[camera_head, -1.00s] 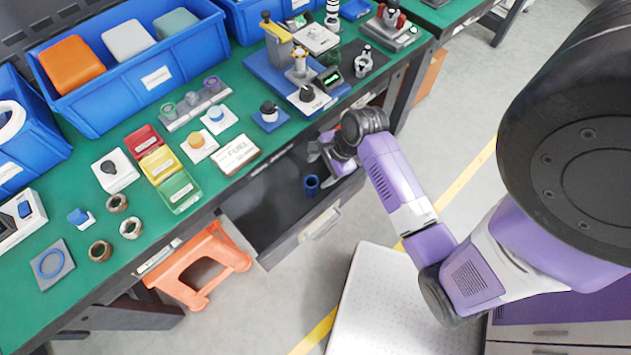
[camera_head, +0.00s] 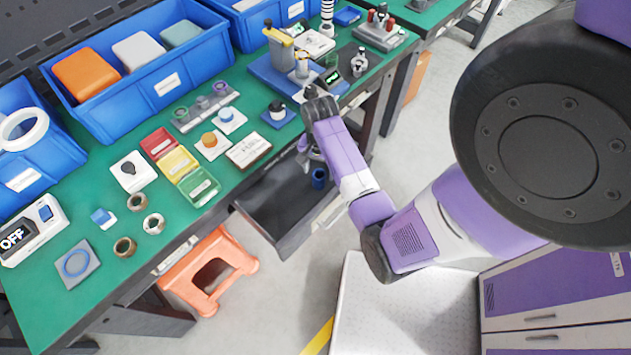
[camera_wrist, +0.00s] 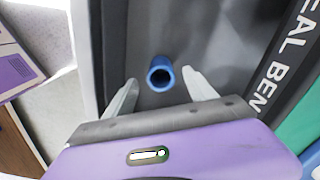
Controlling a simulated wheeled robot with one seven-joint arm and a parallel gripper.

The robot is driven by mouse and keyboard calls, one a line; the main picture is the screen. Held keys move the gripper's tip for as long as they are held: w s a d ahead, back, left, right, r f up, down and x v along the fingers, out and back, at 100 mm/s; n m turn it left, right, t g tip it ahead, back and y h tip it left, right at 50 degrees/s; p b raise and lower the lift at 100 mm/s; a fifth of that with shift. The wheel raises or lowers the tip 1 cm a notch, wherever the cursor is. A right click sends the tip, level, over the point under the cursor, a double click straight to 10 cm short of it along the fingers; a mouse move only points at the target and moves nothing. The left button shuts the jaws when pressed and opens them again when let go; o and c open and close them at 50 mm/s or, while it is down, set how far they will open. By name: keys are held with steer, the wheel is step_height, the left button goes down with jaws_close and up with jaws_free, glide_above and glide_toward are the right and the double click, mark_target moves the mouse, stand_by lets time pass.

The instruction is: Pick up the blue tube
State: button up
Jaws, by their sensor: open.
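The blue tube (camera_wrist: 160,75) stands upright in the open drawer, its round open top facing the wrist camera. In the head view the tube (camera_head: 319,178) is near the right end of the drawer (camera_head: 272,215). My gripper (camera_wrist: 160,88) is open and empty in the wrist view. Its two pale fingers point toward the tube, one to each side in the picture, with the tube a little ahead and apart from them. In the head view my gripper (camera_head: 306,152) is partly hidden by my wrist, over the drawer beside the tube.
The green bench top (camera_head: 245,185) overhangs the drawer's far side and holds coloured trays (camera_head: 180,165), knobs, rings and blue bins (camera_head: 150,75). An orange stool (camera_head: 207,272) stands on the floor left of the drawer.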

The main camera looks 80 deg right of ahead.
steer(key=shift+d+f, duration=0.15)
steer(key=shift+f, duration=2.95)
jaws_close()
steer(key=shift+r, duration=0.1)
